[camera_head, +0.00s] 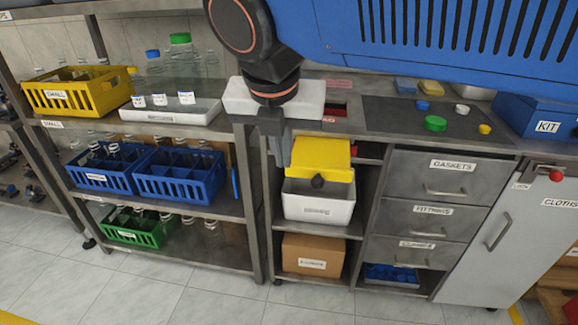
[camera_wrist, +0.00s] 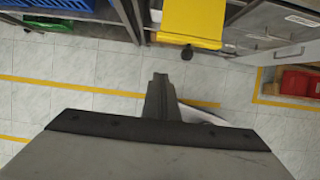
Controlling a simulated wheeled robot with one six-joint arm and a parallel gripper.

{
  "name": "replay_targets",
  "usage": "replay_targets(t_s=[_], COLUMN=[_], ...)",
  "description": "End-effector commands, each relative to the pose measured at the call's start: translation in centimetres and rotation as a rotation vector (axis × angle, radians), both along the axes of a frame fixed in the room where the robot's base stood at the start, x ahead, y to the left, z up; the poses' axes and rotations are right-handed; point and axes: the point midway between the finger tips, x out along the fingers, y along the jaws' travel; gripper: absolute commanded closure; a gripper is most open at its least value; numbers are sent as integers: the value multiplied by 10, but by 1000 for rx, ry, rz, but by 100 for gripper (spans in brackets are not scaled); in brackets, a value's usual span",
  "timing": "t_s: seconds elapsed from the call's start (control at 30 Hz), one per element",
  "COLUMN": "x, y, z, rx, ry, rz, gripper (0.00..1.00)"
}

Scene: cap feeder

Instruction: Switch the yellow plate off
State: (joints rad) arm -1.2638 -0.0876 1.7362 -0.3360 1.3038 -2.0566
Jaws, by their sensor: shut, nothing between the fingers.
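The yellow plate (camera_head: 325,158) sits at the front of the bench, above a white labelled bin (camera_head: 315,208) on the shelf. A dark round knob (camera_head: 318,181) is at its lower front edge. The plate (camera_wrist: 192,18) and its knob (camera_wrist: 187,53) also show at the top of the wrist view. My gripper (camera_head: 282,160) points down just left of the plate and appears apart from it. In the wrist view my gripper (camera_wrist: 160,78) has its fingers together and empty, with floor behind them. I cannot tell the exact gap to the knob.
A rack at left holds a yellow crate (camera_head: 75,95), blue crates (camera_head: 180,180) and a green crate (camera_head: 140,232). Grey drawers (camera_head: 445,180) stand to the right. Coloured caps, including a green one (camera_head: 435,123), lie on a dark mat (camera_head: 385,118). The floor in front is clear.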

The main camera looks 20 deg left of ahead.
Motion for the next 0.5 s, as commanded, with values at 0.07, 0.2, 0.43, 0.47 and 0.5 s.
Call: replay_targets(t_s=[0.07,0.2,0.43,0.47,0.5], x=[2,8,23,25,27], y=[0,1,5,5,5], z=[-5,-20,-58,-63,-69], rx=[-2,-3,-3,-4,-4], ry=[1,0,1,1,1], rz=[-1,-2,-2,-2,-2], gripper=[100,100,100,100,100])
